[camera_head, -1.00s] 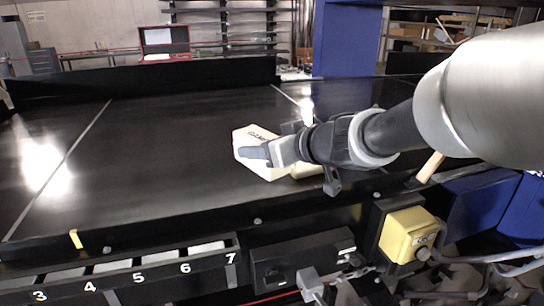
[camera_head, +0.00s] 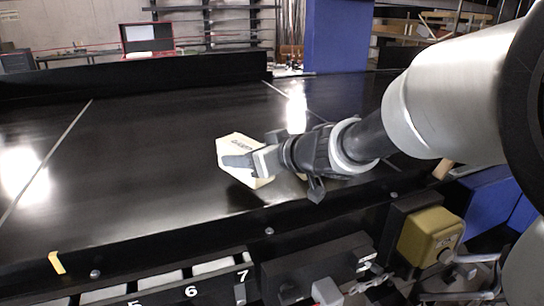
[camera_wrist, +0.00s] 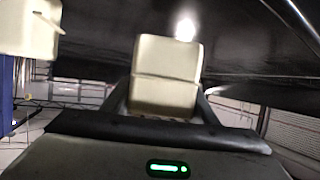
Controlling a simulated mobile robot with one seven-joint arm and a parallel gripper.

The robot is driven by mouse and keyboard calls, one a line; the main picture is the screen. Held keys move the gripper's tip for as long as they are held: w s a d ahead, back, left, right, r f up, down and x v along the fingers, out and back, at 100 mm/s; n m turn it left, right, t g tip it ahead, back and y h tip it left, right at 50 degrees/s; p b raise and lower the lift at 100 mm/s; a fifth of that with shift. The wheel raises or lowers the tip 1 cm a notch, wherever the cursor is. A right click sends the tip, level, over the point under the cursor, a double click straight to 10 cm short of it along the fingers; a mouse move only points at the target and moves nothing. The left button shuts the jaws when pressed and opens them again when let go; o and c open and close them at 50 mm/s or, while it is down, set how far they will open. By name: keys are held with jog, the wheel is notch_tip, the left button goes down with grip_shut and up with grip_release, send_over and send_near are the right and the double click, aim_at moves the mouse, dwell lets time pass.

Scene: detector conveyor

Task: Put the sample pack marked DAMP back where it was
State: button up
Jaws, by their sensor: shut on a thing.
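The lettering is too small to read surely. The jaws are shut on the pack's near side, over the dark belt. The pack is tilted in the head view, and I cannot tell whether it touches the belt. In the wrist view the pack (camera_wrist: 165,75) fills the middle, between the fingers, with a seam across it.
The dark conveyor belt (camera_head: 120,190) is broad and mostly clear, with pale lines across it. Numbered slots (camera_head: 190,283) run along its front. A yellow box (camera_head: 428,235) stands at front right. A cream block (camera_wrist: 28,28) is at upper left in the wrist view.

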notch_tip(320, 180, down, 4)
jog(key=shift+f+b, duration=0.1)
jog(key=shift+b, duration=0.6)
jog(key=o, duration=1.6)
jog(key=shift+c, duration=0.2)
